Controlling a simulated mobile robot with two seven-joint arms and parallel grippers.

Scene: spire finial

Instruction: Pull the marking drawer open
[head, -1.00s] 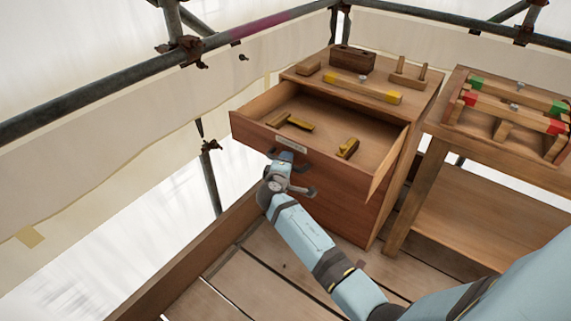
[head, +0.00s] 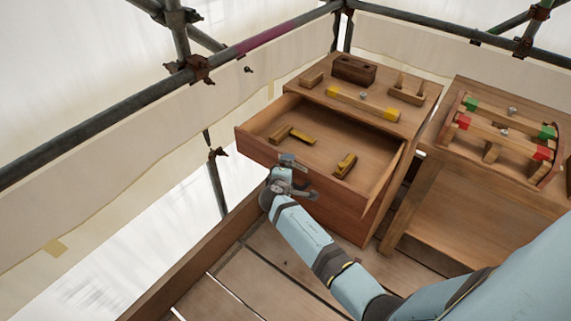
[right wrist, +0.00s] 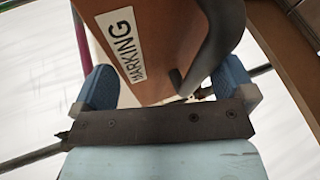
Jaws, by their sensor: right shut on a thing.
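The marking drawer (head: 318,188) is pulled well out of the wooden cabinet (head: 410,118), its inside showing. In the right wrist view its front (right wrist: 165,30) bears a white label reading MARKING (right wrist: 120,45), with a dark curved handle (right wrist: 217,45) beside it. My right gripper (head: 292,163) is at the drawer front, shut on the handle; its blue fingers (right wrist: 168,82) stand either side in the right wrist view. The exact contact is hidden. My left gripper is in neither view.
A wooden square (head: 292,135) and a small brass-trimmed tool (head: 345,165) lie in the drawer. A yellow-ended level (head: 362,105) and dark block (head: 354,69) sit on the cabinet. A bench with a red-green frame (head: 505,130) stands right. Scaffold rails (head: 215,55) bound the left.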

